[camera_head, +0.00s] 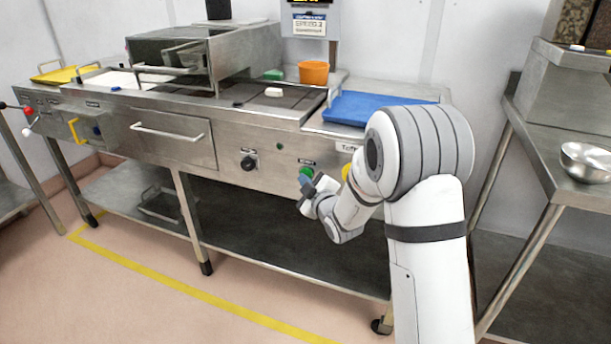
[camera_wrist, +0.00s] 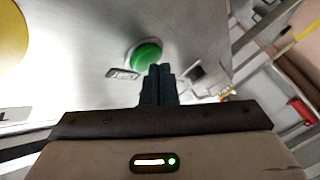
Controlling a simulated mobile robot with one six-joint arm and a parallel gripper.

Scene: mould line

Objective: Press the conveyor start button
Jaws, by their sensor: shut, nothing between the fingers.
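The green start button (camera_head: 306,171) sits on the front panel of the steel line, right of a black knob. In the wrist view the round green button (camera_wrist: 146,55) shows in a pale ring, with a small label beside it. My gripper (camera_head: 305,188) is shut and empty, its fingers pointing at the panel just below the button. In the wrist view the dark fingertips of my gripper (camera_wrist: 158,70) overlap the button's lower right edge. I cannot tell whether they touch it.
A yellow round part (camera_wrist: 12,30) is left of the button in the wrist view. A black knob (camera_head: 248,163) is left along the panel. A blue tray (camera_head: 375,107) and an orange cup (camera_head: 313,73) stand on top. A side table with a metal bowl (camera_head: 588,160) is at right.

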